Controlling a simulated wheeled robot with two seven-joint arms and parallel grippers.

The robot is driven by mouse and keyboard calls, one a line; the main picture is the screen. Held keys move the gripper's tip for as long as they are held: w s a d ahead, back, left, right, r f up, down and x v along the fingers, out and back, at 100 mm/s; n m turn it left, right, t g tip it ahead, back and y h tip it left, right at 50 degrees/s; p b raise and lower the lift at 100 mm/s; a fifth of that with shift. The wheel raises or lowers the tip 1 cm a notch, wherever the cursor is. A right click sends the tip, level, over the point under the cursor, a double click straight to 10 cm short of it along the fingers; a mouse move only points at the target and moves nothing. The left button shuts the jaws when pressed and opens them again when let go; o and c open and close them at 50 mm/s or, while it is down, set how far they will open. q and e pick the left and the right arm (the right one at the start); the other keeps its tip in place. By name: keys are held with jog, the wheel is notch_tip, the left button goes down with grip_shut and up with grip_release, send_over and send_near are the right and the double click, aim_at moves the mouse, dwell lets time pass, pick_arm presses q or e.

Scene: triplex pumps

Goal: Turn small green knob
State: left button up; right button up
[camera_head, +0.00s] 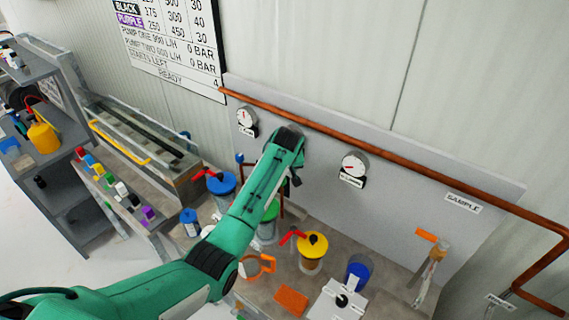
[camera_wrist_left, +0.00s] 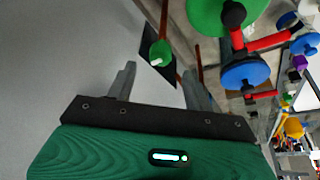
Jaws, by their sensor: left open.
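The small green knob (camera_wrist_left: 160,53) shows in the left wrist view, round with a short white mark, in front of a dark plate (camera_wrist_left: 152,68) on the grey panel. My left gripper (camera_wrist_left: 158,71) is open, its two fingers on either side of the knob in the picture. The knob looks to be beyond or level with the fingertips; I cannot tell whether they touch it. In the head view my green left arm reaches to the panel (camera_head: 420,215) and hides the knob. My right gripper is not in view.
A copper pipe (camera_head: 390,170) runs along the panel, with two gauges (camera_head: 246,119) (camera_head: 354,167) below it. Blue (camera_head: 221,183), green (camera_head: 268,226) and yellow (camera_head: 312,246) pumps stand below, some with red handles. A blue cup (camera_head: 358,270) stands at right.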

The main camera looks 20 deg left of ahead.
pick_arm(q)
jog(key=b+v, duration=0.2)
jog(key=v, duration=0.6)
jog(key=shift+r+b, duration=0.35)
jog(key=shift+r, duration=0.05)
jog(key=shift+s+f, duration=0.1)
jog(key=shift+s, duration=0.05)
